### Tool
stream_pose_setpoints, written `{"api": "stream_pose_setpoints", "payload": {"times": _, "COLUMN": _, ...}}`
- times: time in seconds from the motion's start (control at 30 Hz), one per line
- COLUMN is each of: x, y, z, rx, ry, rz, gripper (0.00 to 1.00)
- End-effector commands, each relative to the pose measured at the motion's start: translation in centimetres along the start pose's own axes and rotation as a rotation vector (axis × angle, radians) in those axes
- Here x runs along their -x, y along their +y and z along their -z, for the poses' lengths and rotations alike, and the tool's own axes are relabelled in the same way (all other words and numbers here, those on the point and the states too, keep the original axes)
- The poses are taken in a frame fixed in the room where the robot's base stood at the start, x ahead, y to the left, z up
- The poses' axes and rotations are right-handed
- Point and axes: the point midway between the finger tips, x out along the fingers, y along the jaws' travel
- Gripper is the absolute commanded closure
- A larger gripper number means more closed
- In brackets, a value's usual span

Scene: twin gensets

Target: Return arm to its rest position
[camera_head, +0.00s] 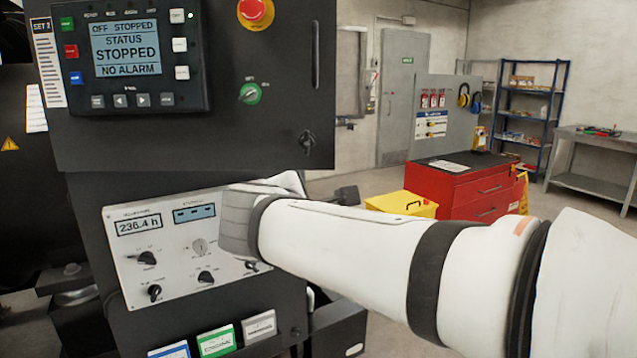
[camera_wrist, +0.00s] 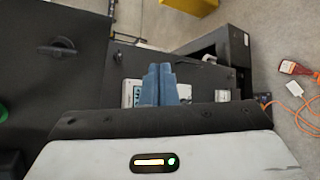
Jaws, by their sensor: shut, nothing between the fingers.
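My arm, white with black bands, reaches in from the right in the head view and ends in front of the genset's lower panel (camera_head: 150,280). In the wrist view my gripper (camera_wrist: 160,70) shows as two blue-grey fingers, shut together with nothing between them. In the head view the arm's end covers the right part of the lower panel, and the fingers are hidden. The upper controller screen (camera_head: 126,48) reads STOPPED and NO ALARM.
A red emergency button (camera_head: 255,12) and a green switch (camera_head: 250,93) are on the upper cabinet. A red tool chest (camera_head: 465,185) and yellow box (camera_head: 400,204) stand behind my arm.

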Motion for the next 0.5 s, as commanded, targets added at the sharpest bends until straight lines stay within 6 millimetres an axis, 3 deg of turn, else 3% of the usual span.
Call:
{"api": "stream_pose_setpoints", "payload": {"times": 0.03, "x": -1.2, "y": -3.5, "z": -2.2, "rx": -0.104, "ry": -0.022, "rz": 0.105, "gripper": 1.0}}
{"api": "stream_pose_setpoints", "payload": {"times": 0.2, "x": -2.0, "y": -15.6, "z": -7.0, "rx": -0.533, "ry": -0.105, "rz": 0.453, "gripper": 1.0}}
{"api": "stream_pose_setpoints", "payload": {"times": 0.3, "x": -0.9, "y": -22.0, "z": -8.4, "rx": -0.817, "ry": -0.178, "rz": 0.637, "gripper": 1.0}}
{"api": "stream_pose_setpoints", "payload": {"times": 0.4, "x": 0.9, "y": -27.2, "z": -8.7, "rx": -1.104, "ry": -0.258, "rz": 0.79, "gripper": 1.0}}
{"api": "stream_pose_setpoints", "payload": {"times": 0.5, "x": 2.5, "y": -30.8, "z": -8.4, "rx": -1.349, "ry": -0.331, "rz": 0.902, "gripper": 1.0}}
